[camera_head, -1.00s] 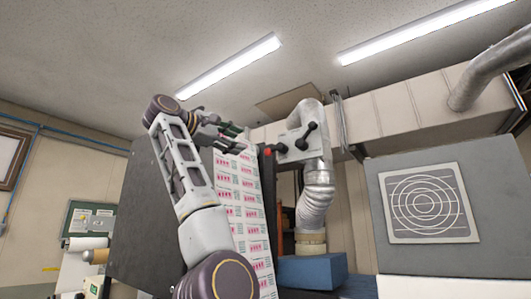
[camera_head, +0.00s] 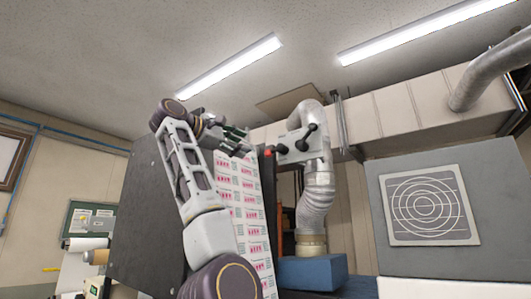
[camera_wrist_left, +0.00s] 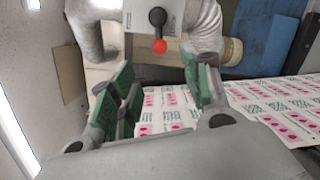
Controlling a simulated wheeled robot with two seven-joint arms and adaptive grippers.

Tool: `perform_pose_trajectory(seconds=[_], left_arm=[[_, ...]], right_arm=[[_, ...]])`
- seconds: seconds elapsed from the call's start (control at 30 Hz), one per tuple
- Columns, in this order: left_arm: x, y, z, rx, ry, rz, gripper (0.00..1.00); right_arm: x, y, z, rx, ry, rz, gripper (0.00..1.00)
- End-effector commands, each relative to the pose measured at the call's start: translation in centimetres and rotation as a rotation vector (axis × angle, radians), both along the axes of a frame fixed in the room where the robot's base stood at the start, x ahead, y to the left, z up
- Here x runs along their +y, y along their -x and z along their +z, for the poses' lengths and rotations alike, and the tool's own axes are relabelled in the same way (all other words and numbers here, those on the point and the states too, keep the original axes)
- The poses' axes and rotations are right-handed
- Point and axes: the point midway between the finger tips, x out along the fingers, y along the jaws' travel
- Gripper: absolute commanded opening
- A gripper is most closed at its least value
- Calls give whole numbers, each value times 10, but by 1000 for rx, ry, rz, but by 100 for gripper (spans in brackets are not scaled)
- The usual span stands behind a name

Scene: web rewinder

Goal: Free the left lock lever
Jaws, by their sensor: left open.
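A lever with a red ball end (camera_head: 268,150) and a dark hub sticks out to the left of a light grey plate (camera_head: 294,152) in the head view. In the left wrist view its red ball (camera_wrist_left: 159,47) shows below a black round part (camera_wrist_left: 158,17). A second black lever (camera_head: 308,135) sits on the same plate, angled up to the right. My left gripper (camera_head: 241,143) is just left of the red ball, apart from it. In the left wrist view its green-padded fingers (camera_wrist_left: 158,74) are open and empty, with the ball beyond the gap. My right gripper is not in view.
A printed web (camera_head: 240,190) with pink marks runs down beside a dark side panel (camera_head: 145,225), close under my left gripper. A silver duct (camera_head: 318,190) rises just behind the plate. A blue block (camera_head: 313,271) lies below.

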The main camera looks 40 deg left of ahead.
Motion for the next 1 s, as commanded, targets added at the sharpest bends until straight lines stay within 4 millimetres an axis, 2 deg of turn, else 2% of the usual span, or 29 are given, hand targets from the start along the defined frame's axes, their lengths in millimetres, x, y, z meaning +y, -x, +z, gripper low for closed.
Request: perform_pose_trajectory(seconds=[0.7,1.0], left_arm=[[-5,-93,2,2,-1,-3,48],[-6,-117,1,1,0,-1,48]], right_arm=[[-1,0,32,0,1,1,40],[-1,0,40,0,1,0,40]])
